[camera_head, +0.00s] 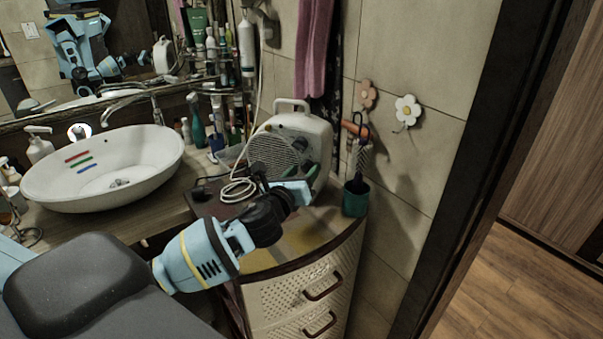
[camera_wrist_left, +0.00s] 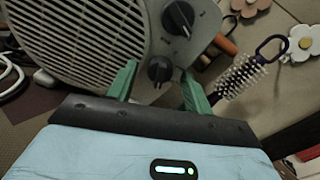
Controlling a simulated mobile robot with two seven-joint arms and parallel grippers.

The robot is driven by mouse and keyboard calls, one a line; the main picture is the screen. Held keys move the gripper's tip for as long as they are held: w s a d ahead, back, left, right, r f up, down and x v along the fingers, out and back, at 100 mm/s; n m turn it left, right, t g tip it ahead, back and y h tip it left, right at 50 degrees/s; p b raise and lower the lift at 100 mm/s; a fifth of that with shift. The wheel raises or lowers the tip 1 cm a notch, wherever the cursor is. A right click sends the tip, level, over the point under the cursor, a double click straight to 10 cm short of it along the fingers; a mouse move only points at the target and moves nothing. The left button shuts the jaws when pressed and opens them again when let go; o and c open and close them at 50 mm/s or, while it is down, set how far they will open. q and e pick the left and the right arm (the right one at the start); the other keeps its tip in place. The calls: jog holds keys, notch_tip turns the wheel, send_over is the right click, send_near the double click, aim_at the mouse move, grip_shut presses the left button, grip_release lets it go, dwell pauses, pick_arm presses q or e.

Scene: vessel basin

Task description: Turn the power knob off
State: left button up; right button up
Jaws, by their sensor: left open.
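A white portable fan heater (camera_head: 300,135) with a round grille and top handle stands on the corner cabinet. In the left wrist view, its face shows two dark knobs: an upper knob (camera_wrist_left: 178,18) and a lower knob (camera_wrist_left: 160,70). I cannot read which one is marked power. My left gripper (camera_head: 302,176) is in front of the heater's lower right face. Its green fingers are open, and in the left wrist view the gripper (camera_wrist_left: 159,78) has one finger on each side of the lower knob. I cannot tell whether they touch it.
A white cable (camera_head: 238,188) lies coiled left of the heater. A green cup (camera_head: 355,198) stands at the right, with a hairbrush (camera_wrist_left: 240,76) close to my right-hand finger. A basin (camera_head: 105,165) and bottles are at the left. A wall with flower hooks (camera_head: 407,110) is behind.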

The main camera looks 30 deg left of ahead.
pick_arm(q)
jog(key=c, duration=1)
